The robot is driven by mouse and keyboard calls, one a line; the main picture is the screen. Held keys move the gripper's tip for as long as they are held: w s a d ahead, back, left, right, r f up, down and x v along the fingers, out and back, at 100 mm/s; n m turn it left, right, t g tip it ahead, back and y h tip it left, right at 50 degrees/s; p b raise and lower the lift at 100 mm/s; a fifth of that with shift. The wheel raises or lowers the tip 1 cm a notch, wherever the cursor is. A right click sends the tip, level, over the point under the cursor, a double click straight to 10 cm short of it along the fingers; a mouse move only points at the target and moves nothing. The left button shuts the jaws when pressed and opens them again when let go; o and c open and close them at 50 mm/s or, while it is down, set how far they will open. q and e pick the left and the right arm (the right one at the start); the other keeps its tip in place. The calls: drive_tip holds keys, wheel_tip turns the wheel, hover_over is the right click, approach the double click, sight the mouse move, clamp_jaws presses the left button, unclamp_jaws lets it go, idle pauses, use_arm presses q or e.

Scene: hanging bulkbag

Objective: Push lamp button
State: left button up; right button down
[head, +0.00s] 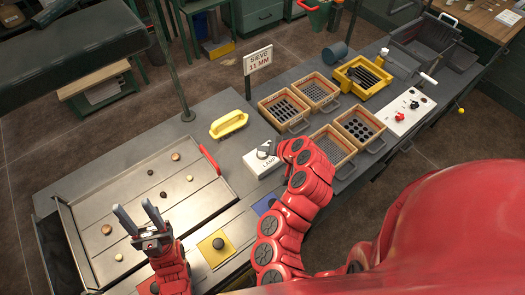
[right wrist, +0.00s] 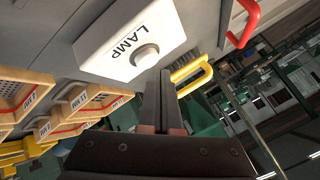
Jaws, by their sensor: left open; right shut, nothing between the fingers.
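The white lamp box (head: 260,163) with its LAMP label sits on the grey bench in the middle of the head view, partly hidden by my right arm. In the right wrist view the lamp box (right wrist: 105,45) shows a round, pale lamp button (right wrist: 145,55) beside the label. My right gripper (head: 267,149) is shut and empty over the box. In the right wrist view its closed fingertips (right wrist: 165,74) are close to the button; I cannot tell whether they touch it. My left gripper (head: 140,216) is open and empty, above the near edge of the metal tray.
The metal tray (head: 120,195) with several small lumps and a red handle lies left. A control panel (head: 408,110) with red and black knobs is farther right.

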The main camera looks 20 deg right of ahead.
sight(264, 156)
drive_tip(key=shift+r+p, duration=1.3)
drive_tip(key=shift+r, duration=1.45)
